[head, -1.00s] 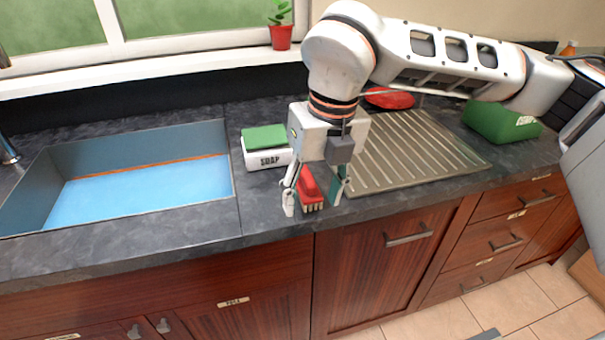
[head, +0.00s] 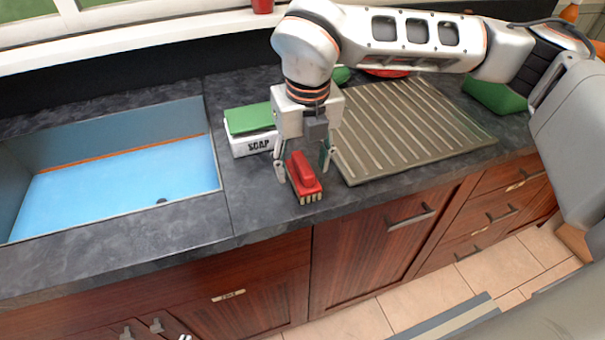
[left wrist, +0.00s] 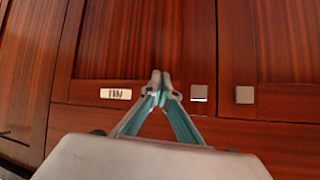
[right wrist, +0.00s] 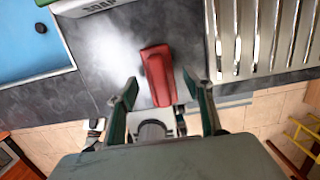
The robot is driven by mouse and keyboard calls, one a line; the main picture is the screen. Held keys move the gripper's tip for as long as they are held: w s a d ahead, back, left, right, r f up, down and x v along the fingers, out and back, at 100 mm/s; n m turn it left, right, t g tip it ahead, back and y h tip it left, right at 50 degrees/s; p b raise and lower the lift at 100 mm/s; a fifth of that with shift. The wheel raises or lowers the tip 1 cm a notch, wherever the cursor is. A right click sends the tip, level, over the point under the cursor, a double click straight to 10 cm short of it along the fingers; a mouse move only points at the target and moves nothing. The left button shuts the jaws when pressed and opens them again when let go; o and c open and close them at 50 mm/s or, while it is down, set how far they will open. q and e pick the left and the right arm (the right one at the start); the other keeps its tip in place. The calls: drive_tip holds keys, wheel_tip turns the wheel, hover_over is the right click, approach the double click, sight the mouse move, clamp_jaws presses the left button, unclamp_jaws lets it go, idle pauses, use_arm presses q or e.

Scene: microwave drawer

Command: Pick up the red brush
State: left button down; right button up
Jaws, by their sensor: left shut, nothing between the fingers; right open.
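The red brush (head: 304,178) lies on the dark counter near its front edge, with pale bristles toward the front. My right gripper (head: 303,166) is open in the head view, with one finger to each side of the brush's rear part. In the right wrist view the brush (right wrist: 158,75) shows between and beyond the open fingers (right wrist: 161,88), with gaps on both sides; I cannot tell the exact height of the fingertips. My left gripper (left wrist: 160,80) is shut and empty, in front of the wooden cabinet fronts in the left wrist view.
A white soap box (head: 252,146) with a green sponge (head: 250,118) stands left of my right gripper. The sink (head: 213,165) is farther left. A ribbed drainboard (head: 410,125) lies to the right. Cabinet handles (head: 411,217) stick out below the counter.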

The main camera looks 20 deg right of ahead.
sight(303, 163)
drive_tip(key=shift+f, duration=0.75)
use_arm(q)
drive_tip(key=shift+w+r, duration=0.35)
use_arm(e)
drive_tip(key=shift+w, duration=0.1)
drive_tip(key=c, duration=1.2)
drive_tip(key=shift+r, duration=0.6)
use_arm(q)
drive_tip(key=shift+r+p, duration=0.45)
drive_tip(key=shift+r, duration=0.05)
use_arm(e)
wheel_tip(303, 163, up, 19)
drive_tip(key=shift+f, duration=0.1)
